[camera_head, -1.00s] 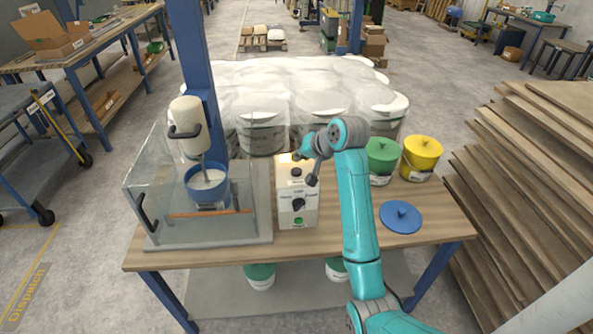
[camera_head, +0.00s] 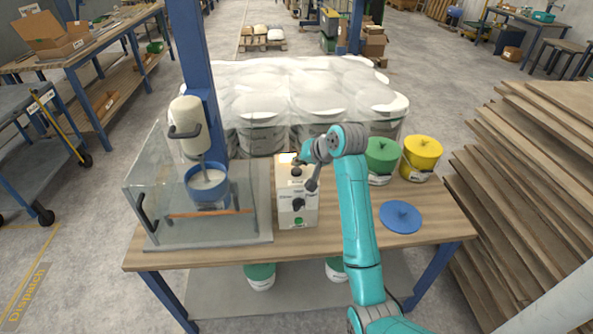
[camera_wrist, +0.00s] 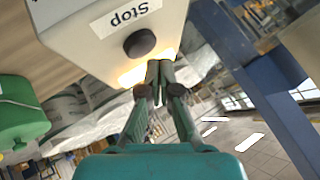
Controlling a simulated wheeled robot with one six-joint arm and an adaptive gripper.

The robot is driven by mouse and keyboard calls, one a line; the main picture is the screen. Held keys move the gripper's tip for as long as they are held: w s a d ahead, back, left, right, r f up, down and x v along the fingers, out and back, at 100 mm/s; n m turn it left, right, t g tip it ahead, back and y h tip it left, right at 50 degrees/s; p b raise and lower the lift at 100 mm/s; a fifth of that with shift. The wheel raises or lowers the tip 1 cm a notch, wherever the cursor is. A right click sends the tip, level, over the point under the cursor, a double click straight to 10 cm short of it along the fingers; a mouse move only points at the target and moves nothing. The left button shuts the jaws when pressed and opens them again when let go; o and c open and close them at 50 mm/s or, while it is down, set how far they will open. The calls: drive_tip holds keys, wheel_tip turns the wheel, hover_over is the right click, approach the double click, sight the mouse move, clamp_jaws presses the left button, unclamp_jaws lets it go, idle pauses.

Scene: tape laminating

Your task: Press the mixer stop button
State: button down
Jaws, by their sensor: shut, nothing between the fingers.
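The white control box (camera_head: 284,213) stands on the wooden table. It has a dark round stop button (camera_head: 296,172) near its top, a black knob (camera_head: 298,204) and a green button (camera_head: 298,221) below. In the wrist view the dark stop button (camera_wrist: 139,43) sits under the "Stop" label on the box, which appears upside down. My gripper (camera_wrist: 161,68) is shut and empty. Its tips are close to the box's lit top edge, just beside the button in that view; I cannot tell whether they touch the box.
The mixer (camera_head: 189,128) stands left of the box above a blue container (camera_head: 207,189), behind a clear guard (camera_head: 150,190). Green (camera_head: 381,158) and yellow (camera_head: 422,155) buckets and a blue lid (camera_head: 401,217) are on the table's right. Wrapped buckets (camera_head: 262,140) stand behind.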

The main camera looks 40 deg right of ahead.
sight(298, 171)
drive_tip(key=shift+f, duration=0.2)
idle(0.6)
drive_tip(key=shift+f, duration=0.7)
idle(1.0)
drive_tip(key=shift+r, duration=0.9)
drive_tip(key=shift+r, duration=2.5)
